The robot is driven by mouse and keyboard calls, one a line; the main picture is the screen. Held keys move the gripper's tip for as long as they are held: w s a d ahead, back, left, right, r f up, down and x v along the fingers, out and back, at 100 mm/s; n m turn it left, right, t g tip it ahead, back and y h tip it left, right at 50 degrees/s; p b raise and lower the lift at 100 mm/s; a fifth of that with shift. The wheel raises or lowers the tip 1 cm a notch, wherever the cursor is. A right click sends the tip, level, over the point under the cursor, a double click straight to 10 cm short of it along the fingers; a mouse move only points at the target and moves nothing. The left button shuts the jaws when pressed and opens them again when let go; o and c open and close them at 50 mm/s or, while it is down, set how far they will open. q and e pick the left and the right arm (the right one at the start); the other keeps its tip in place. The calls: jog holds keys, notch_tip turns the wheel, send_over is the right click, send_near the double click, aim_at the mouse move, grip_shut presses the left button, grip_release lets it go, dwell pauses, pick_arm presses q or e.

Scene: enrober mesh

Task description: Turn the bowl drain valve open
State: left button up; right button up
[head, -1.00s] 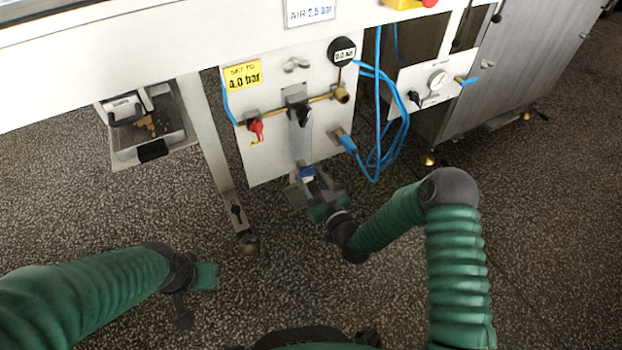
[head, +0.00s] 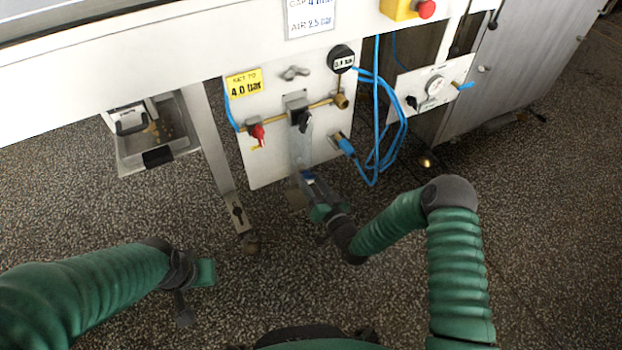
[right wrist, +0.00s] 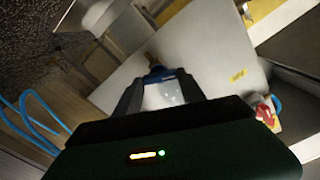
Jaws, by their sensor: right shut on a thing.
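A filter unit (head: 297,102) with a dark knob sits on the white panel. A long, see-through bowl (head: 301,150) seems to hang below it. A small blue part (head: 308,177) shows at its lower end, apparently the bowl drain valve. My right gripper (head: 306,186) is there, below the panel's lower edge, shut on this blue part. In the right wrist view the blue part (right wrist: 157,74) shows at the fingertips of the right gripper (right wrist: 160,80). The valve's turn position is unclear. My left gripper (head: 190,290) hangs at lower left, away from the panel; its jaws are unclear.
A red-handled valve (head: 257,132) is on the brass pipe left of the filter unit. A gauge (head: 341,59) is at upper right of the panel. Blue hoses (head: 400,130) loop to the right. A metal leg (head: 215,150) and a tray (head: 185,143) stand left. The floor in front is clear.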

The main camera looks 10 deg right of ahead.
jog(key=shift+d+f+m+p, duration=0.2)
jog(key=shift+m+p, duration=0.45)
jog(key=shift+m, duration=2.5)
jog(key=shift+d+f+m+p, duration=0.15)
jog(key=shift+m+p, duration=0.5)
jog(key=shift+m, duration=2.5)
jog(key=shift+a, duration=0.1)
jog(key=o, duration=1.4)
jog(key=shift+c, duration=0.2)
jog(key=shift+r, duration=0.1)
jog(key=p+v, duration=0.6)
jog(key=v, duration=1)
jog(key=shift+s, duration=0.4)
